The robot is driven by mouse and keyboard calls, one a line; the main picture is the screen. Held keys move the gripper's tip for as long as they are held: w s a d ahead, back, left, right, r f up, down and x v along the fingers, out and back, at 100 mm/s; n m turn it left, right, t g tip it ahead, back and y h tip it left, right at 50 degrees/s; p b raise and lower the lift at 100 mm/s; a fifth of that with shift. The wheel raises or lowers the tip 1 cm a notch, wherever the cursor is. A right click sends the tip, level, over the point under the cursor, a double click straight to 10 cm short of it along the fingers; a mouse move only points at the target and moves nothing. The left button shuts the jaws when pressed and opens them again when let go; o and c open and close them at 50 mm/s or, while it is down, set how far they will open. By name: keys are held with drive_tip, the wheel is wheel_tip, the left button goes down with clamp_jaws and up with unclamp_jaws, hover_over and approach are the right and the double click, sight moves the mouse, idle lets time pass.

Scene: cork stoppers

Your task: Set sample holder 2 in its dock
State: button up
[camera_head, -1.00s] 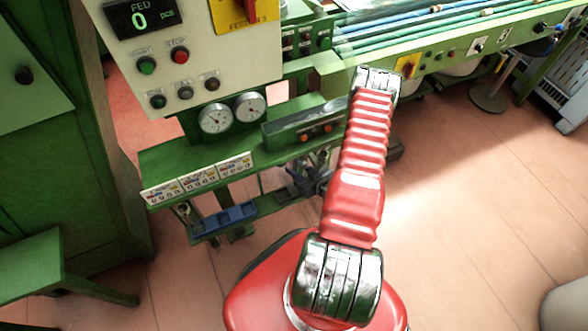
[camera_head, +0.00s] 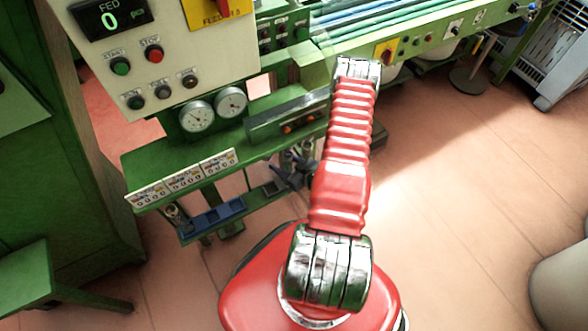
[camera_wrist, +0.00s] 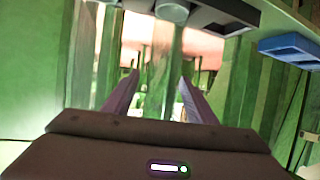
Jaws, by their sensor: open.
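My gripper (camera_head: 290,174) is small and dark in the head view, just below the green shelf and right of a blue compartmented tray (camera_head: 212,219). In the wrist view my gripper (camera_wrist: 156,88) has its two fingers apart with nothing visible between them. A blue block-like part (camera_wrist: 290,47), perhaps that same tray, shows at upper right there, clear of the fingers. A small silvery part (camera_head: 173,212) stands at the tray's left end. I cannot tell which item is sample holder 2 or where its dock is. Blur hides detail ahead of the fingers.
The green shelf (camera_head: 150,165) carries three white counter plates (camera_head: 184,179) along its front, with two dials (camera_head: 197,116) above. A control panel (camera_head: 175,60) overhangs it. A green stool (camera_head: 30,270) stands at left. The tiled floor (camera_head: 460,200) at right is open.

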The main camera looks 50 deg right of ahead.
drive_tip(key=v, duration=1.3)
idle(1.0)
